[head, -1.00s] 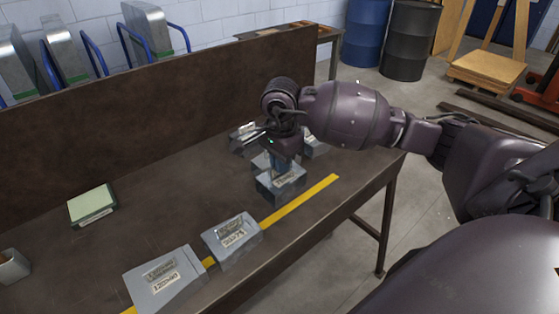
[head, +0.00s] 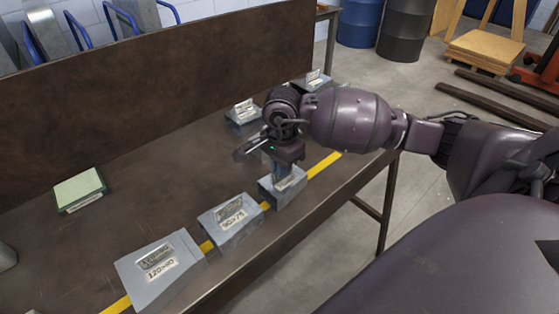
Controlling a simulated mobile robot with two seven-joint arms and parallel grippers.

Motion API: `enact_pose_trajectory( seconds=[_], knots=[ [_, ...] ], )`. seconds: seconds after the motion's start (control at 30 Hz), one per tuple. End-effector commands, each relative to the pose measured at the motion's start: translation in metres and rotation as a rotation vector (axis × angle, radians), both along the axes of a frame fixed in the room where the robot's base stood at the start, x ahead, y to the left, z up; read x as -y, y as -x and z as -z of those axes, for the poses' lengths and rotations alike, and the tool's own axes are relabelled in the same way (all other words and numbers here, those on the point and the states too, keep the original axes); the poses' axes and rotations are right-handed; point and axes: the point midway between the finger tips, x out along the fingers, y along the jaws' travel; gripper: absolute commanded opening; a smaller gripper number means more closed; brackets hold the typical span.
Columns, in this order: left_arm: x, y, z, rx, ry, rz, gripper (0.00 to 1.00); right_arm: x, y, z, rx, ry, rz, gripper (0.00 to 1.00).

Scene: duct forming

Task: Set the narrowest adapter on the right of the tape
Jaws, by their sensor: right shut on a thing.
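My right gripper (head: 282,168) is shut on a small grey sheet-metal adapter (head: 289,188) with a label, gripping its top part. This adapter is over the yellow tape (head: 325,164) and covers a stretch of it. I cannot tell whether it touches the table. Two larger labelled grey adapters stand along the same tape to the left: a medium one (head: 231,228) and the largest one (head: 158,276). My left gripper is not in view.
More grey adapters stand farther back, one (head: 243,119) left of my wrist and one (head: 312,81) behind my arm. A green-topped pad (head: 80,189) lies on the brown table (head: 130,200) at left. A tall back panel (head: 160,90) borders the table.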

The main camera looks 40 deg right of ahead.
Motion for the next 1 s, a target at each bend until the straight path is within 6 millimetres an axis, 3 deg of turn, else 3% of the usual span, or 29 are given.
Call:
enact_pose_trajectory(
  seconds=[0.47,0.7,1.0],
  knots=[
    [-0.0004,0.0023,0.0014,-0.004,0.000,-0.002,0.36,0.0000,-0.0003,0.0006,0.002,0.000,0.000,0.00],
    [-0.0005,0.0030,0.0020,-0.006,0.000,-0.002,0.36,0.0000,-0.0002,0.0008,0.002,0.000,0.000,0.36],
    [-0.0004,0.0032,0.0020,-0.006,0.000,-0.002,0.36,0.0001,-0.0003,-0.0009,0.002,0.000,0.000,0.36]
  ],
)
